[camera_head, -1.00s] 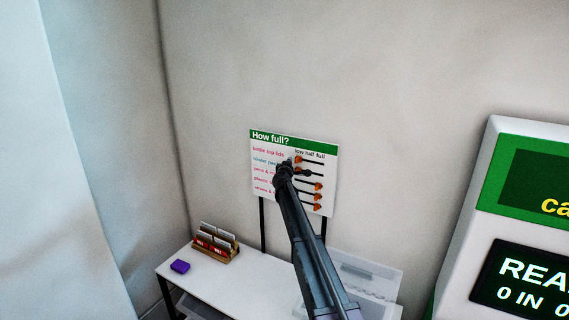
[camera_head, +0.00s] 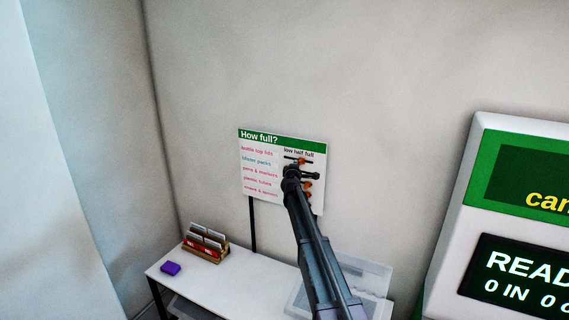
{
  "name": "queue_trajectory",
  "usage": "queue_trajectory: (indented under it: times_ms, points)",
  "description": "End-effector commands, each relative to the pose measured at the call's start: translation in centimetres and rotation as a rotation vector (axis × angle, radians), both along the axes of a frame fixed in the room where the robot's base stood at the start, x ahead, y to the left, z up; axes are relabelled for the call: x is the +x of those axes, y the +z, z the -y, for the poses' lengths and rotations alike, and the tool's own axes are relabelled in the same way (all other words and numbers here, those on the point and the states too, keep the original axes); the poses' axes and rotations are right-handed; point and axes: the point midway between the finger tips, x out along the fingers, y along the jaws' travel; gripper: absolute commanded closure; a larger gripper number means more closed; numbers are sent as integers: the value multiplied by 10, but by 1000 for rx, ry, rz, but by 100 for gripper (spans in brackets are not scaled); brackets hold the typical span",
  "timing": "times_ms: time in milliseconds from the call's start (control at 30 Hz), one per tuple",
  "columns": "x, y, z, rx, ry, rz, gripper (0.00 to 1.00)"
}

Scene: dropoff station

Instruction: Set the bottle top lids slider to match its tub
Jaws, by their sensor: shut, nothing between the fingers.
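The "How full?" board (camera_head: 262,166) stands above the white table, with a list of names on its left and sliders under "low half full" on its right. The bottle top lids row is the top one. Its orange slider knob (camera_head: 302,161) sits around the middle of its dark track, near "half". My gripper (camera_head: 291,170) is shut and empty, in front of the board just below and left of that knob. Whether it touches the board or knob cannot be told. My gripper and arm hide parts of the lower sliders. Which tub holds bottle top lids cannot be told.
A translucent tub (camera_head: 363,274) stands on the right of the white table (camera_head: 225,283), partly behind my arm. A green-and-white machine (camera_head: 480,180) stands at the right.

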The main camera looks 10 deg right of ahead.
Motion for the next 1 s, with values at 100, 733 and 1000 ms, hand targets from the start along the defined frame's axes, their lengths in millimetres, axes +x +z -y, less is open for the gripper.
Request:
queue_trajectory:
  times_ms: [100, 733, 1000]
  points:
    - [-17, 0, 21, 0, -1, 0, 100]
    - [-21, 0, 30, 0, -4, 0, 100]
    - [-12, 0, 13, -1, 0, 0, 100]
